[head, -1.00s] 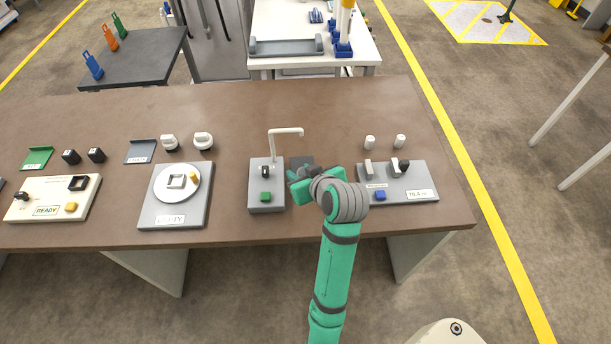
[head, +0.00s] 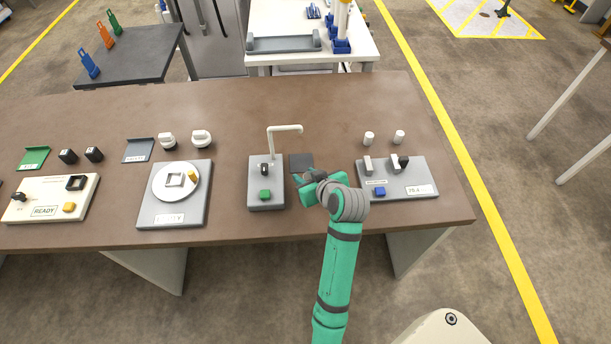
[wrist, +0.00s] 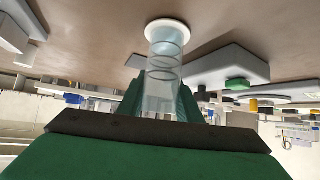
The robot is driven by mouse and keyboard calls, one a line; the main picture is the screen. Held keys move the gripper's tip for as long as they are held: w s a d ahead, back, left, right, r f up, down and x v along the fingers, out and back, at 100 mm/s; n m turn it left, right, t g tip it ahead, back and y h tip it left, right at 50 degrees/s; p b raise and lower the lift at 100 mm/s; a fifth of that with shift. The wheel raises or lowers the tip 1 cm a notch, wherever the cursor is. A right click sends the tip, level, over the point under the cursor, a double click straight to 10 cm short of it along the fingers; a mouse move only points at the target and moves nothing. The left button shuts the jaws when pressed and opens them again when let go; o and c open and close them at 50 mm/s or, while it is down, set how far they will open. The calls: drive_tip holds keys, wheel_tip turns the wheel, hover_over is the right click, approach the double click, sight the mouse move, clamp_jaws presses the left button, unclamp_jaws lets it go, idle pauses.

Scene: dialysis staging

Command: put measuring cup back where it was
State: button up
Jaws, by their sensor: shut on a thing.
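The measuring cup (wrist: 163,72) is a clear cylinder with a white base and a pale blue tint near that base. In the upside-down wrist view it stands between the green fingers of my gripper (wrist: 160,100), its base toward the brown tabletop. Whether the base touches the table I cannot tell. In the head view my gripper (head: 305,180) is shut just right of the grey dispenser stand (head: 257,197), and the cup cannot be made out there. A dark square pad (head: 301,161) lies on the table just behind my gripper.
The dispenser has a white bent spout (head: 285,128) and a green button (head: 265,195). A grey scale-like unit (head: 410,183) with a blue button stands close on the right. Two white cylinders (head: 369,138) stand behind it. The table (head: 340,100) is clear behind the pad.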

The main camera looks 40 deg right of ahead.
drive_tip(key=o, duration=0.8)
drive_tip(key=shift+f, duration=0.15)
drive_tip(key=o, duration=0.4)
drive_tip(key=shift+c, duration=0.2)
drive_tip(key=shift+w, duration=0.1)
drive_tip(key=shift+s+d+r, duration=0.1)
drive_tip(key=shift+s+r, duration=0.25)
drive_tip(key=shift+s, duration=0.05)
drive_tip(key=v, duration=1.1)
drive_tip(key=shift+s+r, duration=0.1)
